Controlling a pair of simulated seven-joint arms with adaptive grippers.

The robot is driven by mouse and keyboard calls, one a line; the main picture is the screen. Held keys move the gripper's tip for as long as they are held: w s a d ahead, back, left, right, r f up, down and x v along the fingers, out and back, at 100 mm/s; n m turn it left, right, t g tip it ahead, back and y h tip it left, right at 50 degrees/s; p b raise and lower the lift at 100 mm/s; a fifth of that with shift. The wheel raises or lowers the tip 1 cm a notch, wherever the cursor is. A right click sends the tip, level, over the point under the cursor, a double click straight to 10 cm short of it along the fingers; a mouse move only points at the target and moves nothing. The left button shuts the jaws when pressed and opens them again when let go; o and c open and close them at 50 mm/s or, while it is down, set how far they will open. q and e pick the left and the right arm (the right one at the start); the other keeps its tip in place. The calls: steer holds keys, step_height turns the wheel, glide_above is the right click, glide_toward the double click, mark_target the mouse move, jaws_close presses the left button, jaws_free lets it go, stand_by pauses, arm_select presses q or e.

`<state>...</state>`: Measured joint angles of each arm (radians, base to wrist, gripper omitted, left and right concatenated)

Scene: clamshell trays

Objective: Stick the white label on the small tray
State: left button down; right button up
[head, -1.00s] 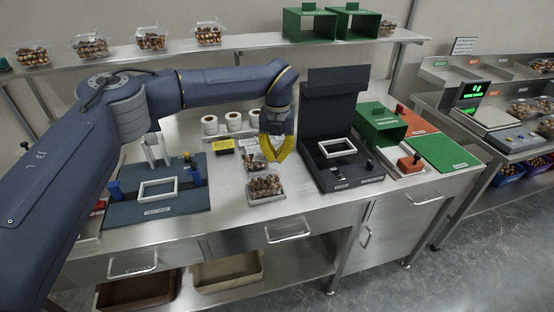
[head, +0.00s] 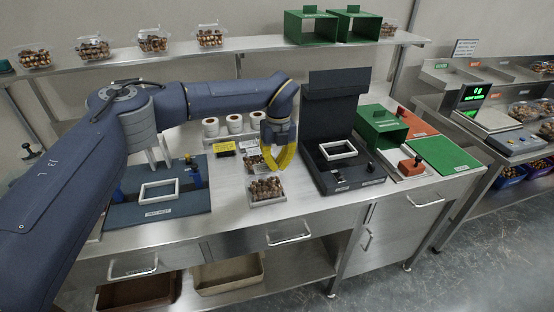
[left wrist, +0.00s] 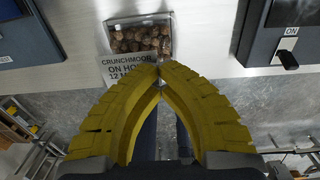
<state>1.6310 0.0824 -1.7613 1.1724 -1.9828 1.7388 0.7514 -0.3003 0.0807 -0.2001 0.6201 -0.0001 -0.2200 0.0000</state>
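The small tray (head: 267,203) is clear, filled with brown nuts, and stands on the steel counter. It also shows at the top of the left wrist view (left wrist: 140,19). My left gripper (head: 270,168), with yellow fingers, is just above and behind the tray in the head view. Its fingertips meet in the left wrist view (left wrist: 159,67). They are shut on the white label (left wrist: 128,76), which bears black print and is partly hidden by the left finger. In that view the label overlaps the tray's near edge; I cannot tell whether they touch. My right gripper is not in view.
A blue station with a white frame (head: 159,191) stands left of the tray. A dark hinged station (head: 338,150) stands close on the right. White rolls (head: 234,123) and a yellow sign (head: 224,147) are behind. The counter in front of the tray is clear.

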mark_target(277, 178)
arm_select(q)
steer(key=shift+f, duration=1.9)
steer(key=c, duration=1.5)
jaws_free()
steer(key=shift+r, duration=0.1)
steer(key=shift+r, duration=2.85)
